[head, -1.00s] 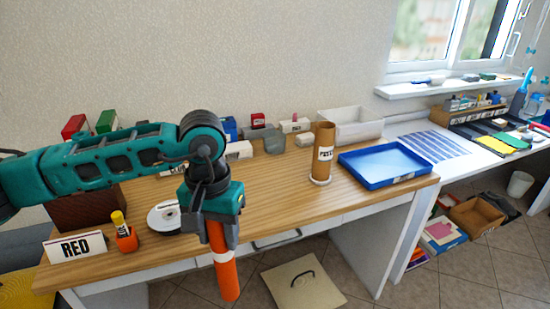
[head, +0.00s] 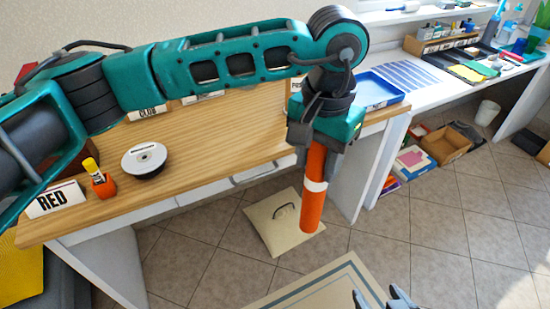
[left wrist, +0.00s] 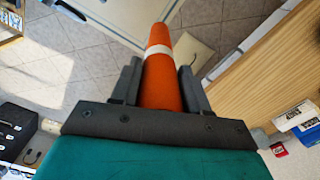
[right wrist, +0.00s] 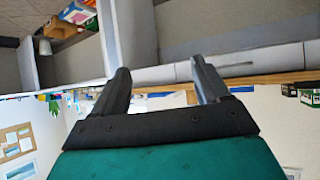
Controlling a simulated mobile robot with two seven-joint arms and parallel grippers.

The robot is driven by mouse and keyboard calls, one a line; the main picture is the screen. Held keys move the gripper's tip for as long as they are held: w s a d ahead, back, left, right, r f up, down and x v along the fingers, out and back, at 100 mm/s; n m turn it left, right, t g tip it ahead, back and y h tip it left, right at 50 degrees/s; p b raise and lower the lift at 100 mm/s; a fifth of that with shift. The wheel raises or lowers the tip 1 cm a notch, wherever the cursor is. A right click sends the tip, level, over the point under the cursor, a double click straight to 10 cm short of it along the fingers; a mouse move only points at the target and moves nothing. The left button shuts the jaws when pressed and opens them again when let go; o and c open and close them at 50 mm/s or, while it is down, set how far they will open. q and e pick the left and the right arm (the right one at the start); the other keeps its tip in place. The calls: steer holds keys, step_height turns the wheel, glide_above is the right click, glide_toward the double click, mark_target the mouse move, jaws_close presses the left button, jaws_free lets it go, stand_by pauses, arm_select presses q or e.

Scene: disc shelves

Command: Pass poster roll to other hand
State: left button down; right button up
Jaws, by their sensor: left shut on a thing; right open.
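The poster roll (head: 314,190) is an orange tube with a white band. It hangs upright below my left gripper (head: 317,143), in front of the wooden desk's right part. My left gripper is shut on its upper end. In the left wrist view the roll (left wrist: 160,80) sits between the two fingers and points away. My right gripper (head: 388,298) shows only its fingertips at the bottom edge of the head view, lower and to the right of the roll, apart from it. In the right wrist view its fingers (right wrist: 163,85) are spread with nothing between them.
Tiled floor (head: 420,220) is open in front.

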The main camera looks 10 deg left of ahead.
arm_select(q)
steer(key=d, duration=0.2)
steer(key=d+m, duration=0.1)
steer(key=shift+r, duration=0.3)
arm_select(e)
steer(key=shift+s, duration=0.1)
steer(key=shift+c, duration=0.3)
steer(key=m+t+y, duration=0.3)
steer(key=m+y, duration=0.3)
steer(key=m, duration=1.5)
glide_toward(315, 189)
steer(key=w+d+f, duration=0.2)
steer(key=d+f, duration=0.4)
steer(key=f, duration=0.2)
step_height(315, 189, up, 7)
steer(key=a+m+y, duration=0.1)
steer(key=m+y, duration=0.2)
steer(key=m, duration=0.7)
steer(key=x, duration=1.1)
steer(key=shift+a+r+t, duration=0.35)
steer(key=shift+t, duration=0.05)
steer(key=shift+c, duration=0.5)
